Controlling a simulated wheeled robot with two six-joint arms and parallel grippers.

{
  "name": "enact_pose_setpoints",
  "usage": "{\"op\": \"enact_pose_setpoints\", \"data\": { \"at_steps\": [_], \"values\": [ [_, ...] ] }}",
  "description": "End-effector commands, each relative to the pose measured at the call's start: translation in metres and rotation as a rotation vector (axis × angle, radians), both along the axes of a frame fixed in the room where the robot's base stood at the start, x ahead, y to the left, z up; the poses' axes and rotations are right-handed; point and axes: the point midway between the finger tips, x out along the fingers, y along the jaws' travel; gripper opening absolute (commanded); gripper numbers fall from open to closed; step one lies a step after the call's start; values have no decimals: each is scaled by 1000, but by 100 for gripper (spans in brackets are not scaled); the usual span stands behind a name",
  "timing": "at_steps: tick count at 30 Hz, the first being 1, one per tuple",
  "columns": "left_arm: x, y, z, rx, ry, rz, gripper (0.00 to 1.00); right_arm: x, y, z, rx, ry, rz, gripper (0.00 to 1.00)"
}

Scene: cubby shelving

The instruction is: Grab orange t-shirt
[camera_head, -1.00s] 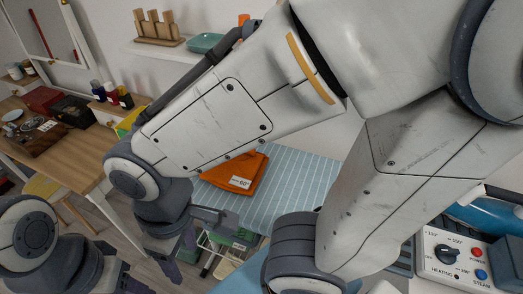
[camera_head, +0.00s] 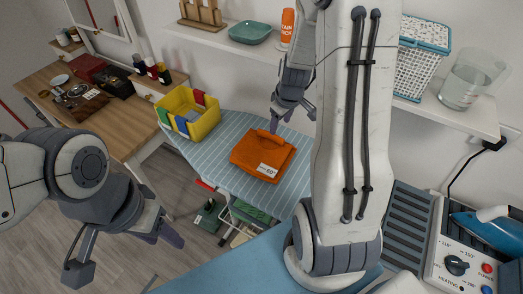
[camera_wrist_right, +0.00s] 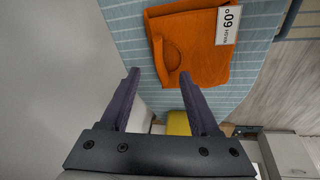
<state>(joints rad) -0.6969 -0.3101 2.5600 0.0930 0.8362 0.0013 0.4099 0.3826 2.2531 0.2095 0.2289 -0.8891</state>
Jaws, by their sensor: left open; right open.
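The orange t-shirt (camera_head: 263,152) lies folded on the striped ironing board (camera_head: 205,147), with a white "60°" label on it. It also shows in the right wrist view (camera_wrist_right: 190,48), collar side nearest the fingers. My right gripper (camera_head: 283,122) is open and empty just beyond the shirt's far edge; in the right wrist view its fingers (camera_wrist_right: 157,82) point at the collar edge. I cannot tell whether they touch the cloth. My left gripper (camera_head: 118,250) is open and empty at the lower left, over the floor, well away from the shirt.
A yellow basket (camera_head: 190,112) with coloured clips stands at the board's left end. A wall shelf above holds a teal bowl (camera_head: 250,32), an orange bottle (camera_head: 287,27) and a white basket (camera_head: 420,60). An iron (camera_head: 490,230) and its control box stand at right.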

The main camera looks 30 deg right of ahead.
Motion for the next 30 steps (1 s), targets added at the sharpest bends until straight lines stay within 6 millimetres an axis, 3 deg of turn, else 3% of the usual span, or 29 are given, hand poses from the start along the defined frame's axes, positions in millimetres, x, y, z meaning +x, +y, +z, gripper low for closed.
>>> {"op": "enact_pose_setpoints", "data": {
  "at_steps": [4,13,19,29,30],
  "values": [
    [0,0,-3,0,0,0,50,6,-1,-26,1,3,-1,63],
    [0,0,-5,0,0,0,50,16,-3,-50,1,4,1,63],
    [0,0,-14,0,0,-1,50,28,-5,-81,0,2,0,63],
    [0,0,-16,0,0,-1,50,31,-6,-87,0,1,0,63],
    [0,0,-16,0,0,-1,50,31,-6,-87,0,1,0,59]
  ]
}}
